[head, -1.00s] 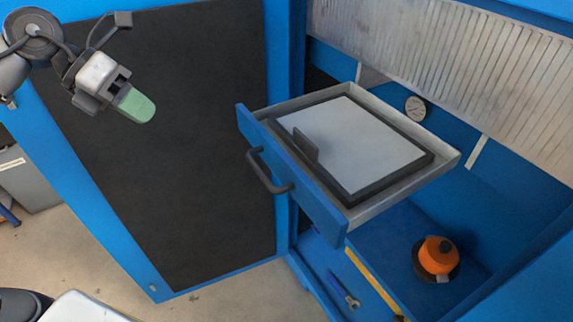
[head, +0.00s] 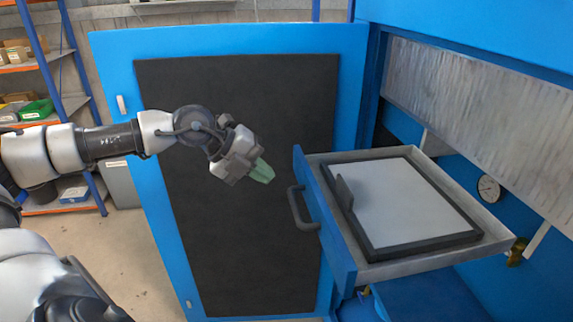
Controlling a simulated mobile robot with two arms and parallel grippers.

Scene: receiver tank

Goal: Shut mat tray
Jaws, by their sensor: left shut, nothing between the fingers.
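The mat tray (head: 393,261) is a shallow grey drawer with a blue front (head: 323,222) and a dark bar handle (head: 302,208). It stands pulled out of the blue cabinet at the right. A dark-framed pale mat (head: 408,204) lies in it, with a small dark upright tab at its left side. My left gripper (head: 263,172), with green fingertips, is shut and empty. In the picture it is just left of the handle and a little above it, apart from it. My right gripper is not in view.
The open cabinet door (head: 230,130), blue with a dark panel, stands behind my left arm. A ribbed grey panel (head: 470,120) and a round gauge (head: 489,188) are inside the cabinet. Shelving (head: 40,65) stands at far left.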

